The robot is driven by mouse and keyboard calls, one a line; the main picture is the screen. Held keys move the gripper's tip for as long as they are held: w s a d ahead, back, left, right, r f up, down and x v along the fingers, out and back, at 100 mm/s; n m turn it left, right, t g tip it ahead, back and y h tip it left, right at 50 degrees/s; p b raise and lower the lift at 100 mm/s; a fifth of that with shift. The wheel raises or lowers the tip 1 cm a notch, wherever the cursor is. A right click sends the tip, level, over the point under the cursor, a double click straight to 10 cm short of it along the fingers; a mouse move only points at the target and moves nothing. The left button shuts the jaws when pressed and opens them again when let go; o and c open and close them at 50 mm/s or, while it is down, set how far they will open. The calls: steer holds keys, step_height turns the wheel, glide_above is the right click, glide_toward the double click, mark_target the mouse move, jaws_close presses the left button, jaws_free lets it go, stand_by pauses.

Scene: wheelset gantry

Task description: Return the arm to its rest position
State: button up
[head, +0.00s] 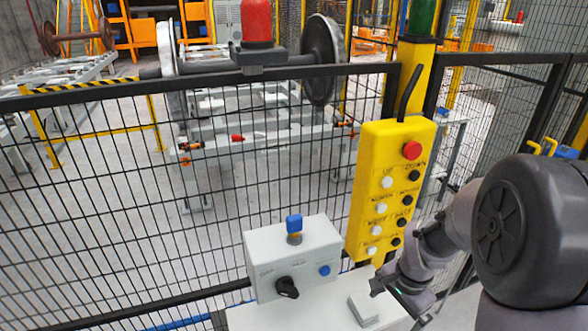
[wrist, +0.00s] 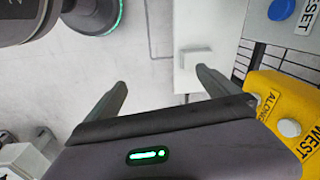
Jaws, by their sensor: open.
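My gripper (head: 396,298) is at the lower right of the head view, in front of the lower end of the yellow pendant (head: 392,150) and to the right of the grey control box (head: 293,258). In the wrist view my gripper (wrist: 160,80) shows two dark fingers spread apart, with nothing between them but pale floor. My arm is bent and comes in from the right edge of the head view. The pendant's yellow face with white buttons also shows at the right of the wrist view (wrist: 268,107).
A white ledge (head: 262,318) with a small pale block (head: 364,309) lies below the control box. The box bears a blue-topped switch (head: 294,226), a black knob (head: 287,288) and a blue button (head: 324,270). A black mesh fence (head: 100,190) stands behind, with a wheelset (head: 318,60) beyond.

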steer(key=s+a+r+n+t+y+b, duration=0.1)
steer(key=s+a+r+n+t+b, duration=0.1)
steer(key=s+a+r, duration=0.3)
steer(key=s+a+r+n+t+y+b, duration=0.1)
steer(key=s+a+r+n+b, duration=0.4)
steer(key=s, duration=0.7)
steer(key=shift+s+a+r+n+t, duration=0.25)
steer(key=shift+a+r+t, duration=0.55)
steer(key=shift+a, duration=0.45)
